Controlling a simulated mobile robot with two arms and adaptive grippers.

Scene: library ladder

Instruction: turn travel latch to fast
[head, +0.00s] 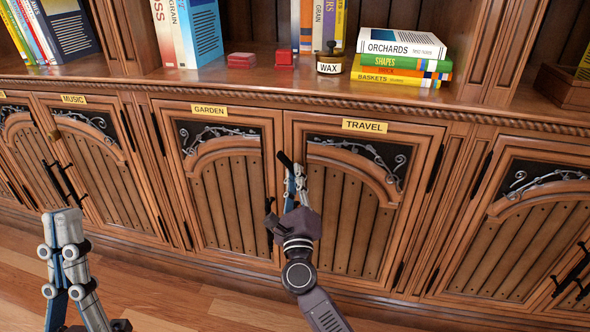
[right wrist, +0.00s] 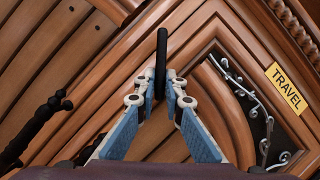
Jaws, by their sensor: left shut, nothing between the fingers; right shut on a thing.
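The travel latch (head: 284,160) is a short dark bar at the upper left edge of the travel door (head: 352,222), below and left of the TRAVEL label (head: 365,126). In the head view it tilts, with its upper end to the left. My right gripper (head: 294,180) is shut on the latch, partly covering it. In the right wrist view the latch (right wrist: 161,62) stands between the blue-padded fingertips of this gripper (right wrist: 161,84). My left gripper (head: 63,222) is shut and empty, low at the left, apart from the cabinet.
The garden door (head: 226,185) adjoins on the left, with a dark handle at its right edge. The shelf above holds books (head: 402,60), a WAX jar (head: 329,62) and small red boxes (head: 284,58). Bare wooden floor (head: 165,297) lies in front.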

